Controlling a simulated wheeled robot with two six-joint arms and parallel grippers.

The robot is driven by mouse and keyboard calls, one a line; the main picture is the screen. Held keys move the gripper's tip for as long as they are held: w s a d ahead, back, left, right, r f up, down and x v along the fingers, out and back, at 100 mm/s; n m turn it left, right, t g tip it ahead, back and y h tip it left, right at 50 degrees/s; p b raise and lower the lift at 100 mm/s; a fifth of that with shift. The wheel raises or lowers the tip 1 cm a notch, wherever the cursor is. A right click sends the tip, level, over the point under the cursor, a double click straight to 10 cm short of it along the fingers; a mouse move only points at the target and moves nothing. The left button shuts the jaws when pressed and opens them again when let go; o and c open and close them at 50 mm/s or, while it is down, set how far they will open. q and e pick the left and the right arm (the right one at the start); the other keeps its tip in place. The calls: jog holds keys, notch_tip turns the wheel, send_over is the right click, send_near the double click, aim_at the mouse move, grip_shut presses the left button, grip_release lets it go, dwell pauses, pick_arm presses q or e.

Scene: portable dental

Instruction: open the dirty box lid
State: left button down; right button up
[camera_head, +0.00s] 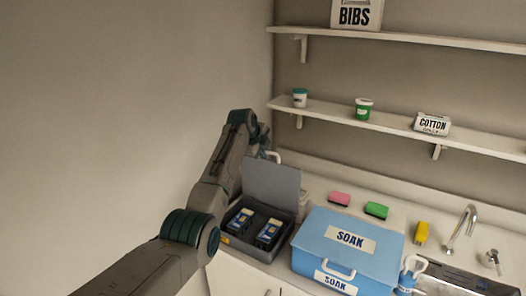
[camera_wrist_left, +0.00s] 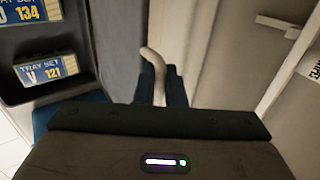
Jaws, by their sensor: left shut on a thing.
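A dark grey box (camera_head: 281,247), which I take to be the dirty box, stands on the counter with its lid (camera_head: 272,186) raised roughly upright at the back. No name is readable on it. Two blue labelled tray sets lie inside; one (camera_wrist_left: 46,70) reads "TRAY SET V 121" in the left wrist view. My left arm reaches in from the left. My left gripper (camera_wrist_left: 160,88) is shut on a pale curved handle (camera_wrist_left: 154,66), which also shows behind the lid's top in the head view (camera_head: 275,156). The fingertips are mostly hidden in the head view.
A blue SOAK box (camera_head: 335,266) with its lid down stands right of the grey box. Pink (camera_head: 339,198), green (camera_head: 376,210) and yellow (camera_head: 421,232) blocks lie behind and beside it. A tap (camera_head: 461,228) is at the right. Two wall shelves hang above the counter.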

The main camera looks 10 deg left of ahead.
pick_arm(q)
jog(key=shift+s+f, duration=0.1)
jog(key=shift+f, duration=0.25)
